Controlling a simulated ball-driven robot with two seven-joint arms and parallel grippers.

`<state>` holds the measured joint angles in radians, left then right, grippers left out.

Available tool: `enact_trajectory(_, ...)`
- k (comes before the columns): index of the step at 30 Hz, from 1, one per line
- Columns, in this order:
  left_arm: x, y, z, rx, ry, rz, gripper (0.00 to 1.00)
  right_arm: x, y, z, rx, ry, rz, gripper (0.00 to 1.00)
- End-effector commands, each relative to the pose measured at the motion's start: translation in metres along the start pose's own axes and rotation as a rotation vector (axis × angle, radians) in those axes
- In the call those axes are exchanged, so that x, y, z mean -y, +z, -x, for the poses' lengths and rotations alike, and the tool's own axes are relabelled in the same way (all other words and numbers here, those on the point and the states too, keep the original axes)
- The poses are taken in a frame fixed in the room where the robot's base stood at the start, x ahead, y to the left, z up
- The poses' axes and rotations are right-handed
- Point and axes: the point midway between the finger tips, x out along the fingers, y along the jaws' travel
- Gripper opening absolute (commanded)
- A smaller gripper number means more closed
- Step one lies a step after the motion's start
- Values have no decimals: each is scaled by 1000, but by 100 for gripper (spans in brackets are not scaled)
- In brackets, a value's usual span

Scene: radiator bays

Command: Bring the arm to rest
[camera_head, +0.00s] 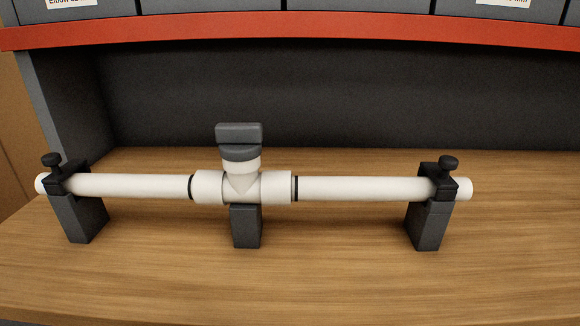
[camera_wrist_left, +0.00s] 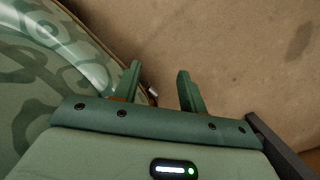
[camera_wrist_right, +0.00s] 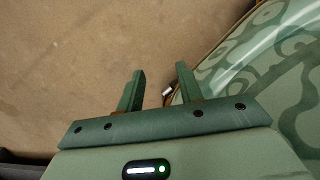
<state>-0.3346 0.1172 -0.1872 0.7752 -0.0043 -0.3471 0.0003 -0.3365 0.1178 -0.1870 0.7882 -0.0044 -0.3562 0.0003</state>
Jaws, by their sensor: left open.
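My left gripper (camera_wrist_left: 160,68) shows only in the left wrist view. Its two green fingers are apart with nothing between them, over a brown floor. My right gripper (camera_wrist_right: 160,68) shows only in the right wrist view. Its fingers are also apart and empty over the floor. Neither gripper shows in the head view. There, a white pipe run lies across a wooden bench: a left pipe (camera_head: 130,186), a valve fitting (camera_head: 241,184) with a dark handle (camera_head: 239,133), and a right pipe (camera_head: 365,188).
Dark clamp blocks with knobs hold the pipe ends at the left (camera_head: 80,217) and right (camera_head: 430,225). A dark block (camera_head: 246,226) stands under the valve. A red shelf edge (camera_head: 300,27) with grey bins runs above. The wooden bench front (camera_head: 330,275) is clear.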

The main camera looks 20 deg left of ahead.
Motion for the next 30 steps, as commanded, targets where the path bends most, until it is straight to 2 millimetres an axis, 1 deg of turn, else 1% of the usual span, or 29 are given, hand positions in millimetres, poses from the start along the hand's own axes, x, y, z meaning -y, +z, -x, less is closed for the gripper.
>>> enact_trajectory(1,2,-7,14,-22,-6,3,42,-1,-4,14,-18,5,-5,36)
enact_trajectory(11,1,-20,71,-95,-16,31,42,-1,-17,70,-91,15,-35,36)
enact_trajectory(19,-2,-28,134,-157,-20,61,42,2,-25,133,-154,18,-66,36)
enact_trajectory(21,-3,-28,146,-167,-18,68,42,4,-26,145,-164,17,-72,36)
enact_trajectory(24,-5,-28,152,-172,-17,72,42,5,-25,151,-169,15,-77,36)
enact_trajectory(30,-5,-28,152,-173,-16,73,42,6,-25,151,-170,15,-78,36)
